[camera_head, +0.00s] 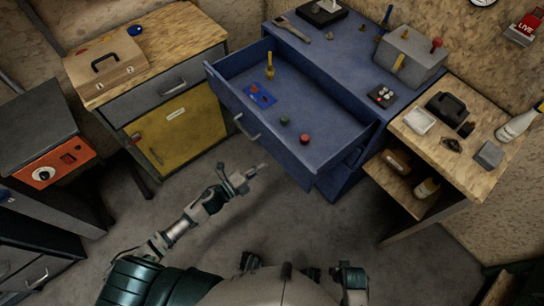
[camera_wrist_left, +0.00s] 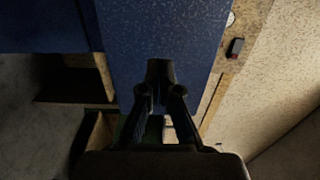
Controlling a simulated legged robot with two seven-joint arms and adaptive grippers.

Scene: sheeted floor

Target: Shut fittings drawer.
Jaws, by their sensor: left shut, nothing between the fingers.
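The blue fittings drawer (camera_head: 322,150) stands pulled well out of the blue cabinet (camera_head: 340,42) in the head view. Its front panel, with a metal handle (camera_head: 247,131), faces the lower left. Inside lie a blue piece, a yellow-handled tool, and small red and green parts. My left gripper (camera_head: 262,169) is shut and empty, below and in front of the drawer front, and looks apart from the handle. In the left wrist view its closed fingers (camera_wrist_left: 157,70) show against a blue surface (camera_wrist_left: 165,30). My right gripper cannot be made out.
A wooden-topped bench with a yellow door (camera_head: 180,130) stands left of the drawer. A wooden side table (camera_head: 465,160) with shelf stands right. A grey box (camera_head: 410,55) and tools rest on the blue cabinet. The floor (camera_head: 300,225) before the drawer is clear.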

